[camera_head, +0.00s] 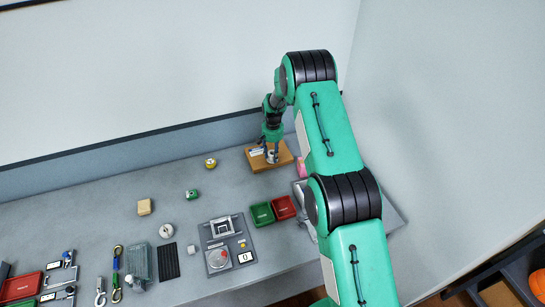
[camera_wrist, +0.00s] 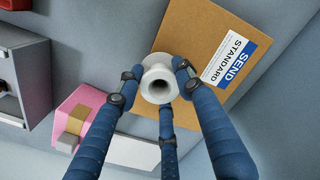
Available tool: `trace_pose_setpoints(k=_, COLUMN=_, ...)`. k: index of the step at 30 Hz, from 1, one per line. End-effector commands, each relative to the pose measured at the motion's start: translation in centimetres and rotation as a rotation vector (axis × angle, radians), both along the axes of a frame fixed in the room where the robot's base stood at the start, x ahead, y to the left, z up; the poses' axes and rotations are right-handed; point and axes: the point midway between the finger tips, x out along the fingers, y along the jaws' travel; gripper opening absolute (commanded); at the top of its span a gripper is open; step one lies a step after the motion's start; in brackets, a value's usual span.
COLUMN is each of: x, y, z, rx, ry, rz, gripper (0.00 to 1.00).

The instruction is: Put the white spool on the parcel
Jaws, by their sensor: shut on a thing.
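The white spool (camera_wrist: 157,84) is between the blue fingers of my gripper (camera_wrist: 158,88) in the wrist view, its open end facing the camera. My gripper is shut on it. The brown cardboard parcel (camera_wrist: 180,33) lies behind the spool in the wrist view and carries a white and blue label. In the head view the parcel (camera_head: 284,158) lies on the table near the back wall, with my gripper (camera_head: 272,155) over it and the spool (camera_head: 271,157) low between the fingers. I cannot tell whether the spool touches the parcel.
A pink and white item (camera_wrist: 88,108) lies beside the parcel, near a grey open box (camera_wrist: 25,80). On the table are a yellow roll (camera_head: 210,162), a green item (camera_head: 192,194), a white roll (camera_head: 166,230), a green tray (camera_head: 262,214) and a red tray (camera_head: 284,207).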

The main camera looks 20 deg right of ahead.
Motion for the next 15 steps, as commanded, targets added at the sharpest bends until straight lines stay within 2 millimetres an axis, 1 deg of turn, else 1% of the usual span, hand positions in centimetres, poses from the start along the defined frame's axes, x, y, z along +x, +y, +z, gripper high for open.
trace_pose_setpoints(k=3, x=0.0, y=0.0, z=-1.1, rx=0.000, ry=0.001, rz=0.000, gripper=0.02)
trace_pose_setpoints(k=6, x=0.0, y=0.0, z=-1.4, rx=0.000, ry=-0.001, rz=0.000, gripper=0.02)
trace_pose_setpoints(k=15, x=0.0, y=0.0, z=-1.5, rx=0.000, ry=-0.001, rz=0.000, gripper=0.02)
